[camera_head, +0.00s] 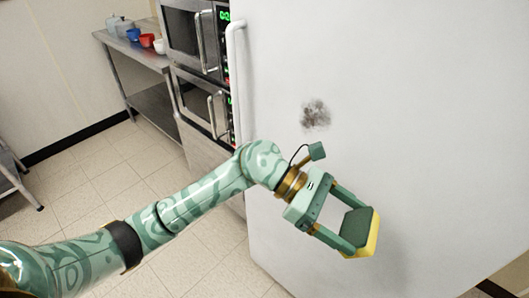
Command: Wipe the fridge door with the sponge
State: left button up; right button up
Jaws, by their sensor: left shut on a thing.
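The fridge door (420,110) is a large pale grey-white panel filling the right half of the head view. A dark grey smudge (315,114) is on it, near its upper left. My left gripper (356,238) is shut on the sponge (361,230), which has a dark green side and a yellow side. The sponge is in front of the door, below and to the right of the smudge. I cannot tell whether it touches the door. My right gripper is not in view.
The fridge's white vertical handle (235,85) runs along the door's left edge. Two stacked ovens (195,75) stand left of it. A steel table (140,52) with bowls and containers is at the back left. The tiled floor (90,195) between is clear.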

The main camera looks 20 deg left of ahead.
pick_arm(q)
jog(key=w+a+r+n+t+b, duration=0.1)
jog(key=w+a+r+n+t, duration=0.4)
jog(key=n+t, duration=0.7)
jog(key=a+n+t+y+b, duration=0.1)
jog(key=a+n+t+y, duration=0.3)
jog(key=a+t+y, duration=0.55)
jog(key=w+a+t+h+b, duration=0.1)
jog(key=w+h, duration=0.1)
jog(key=w, duration=0.4)
jog(key=shift+w+a+r, duration=0.2)
jog(key=shift+a+r, duration=0.05)
jog(key=shift+a, duration=0.05)
jog(key=shift+w, duration=0.2)
jog(key=shift+w+d, duration=0.25)
jog(key=shift+w, duration=0.3)
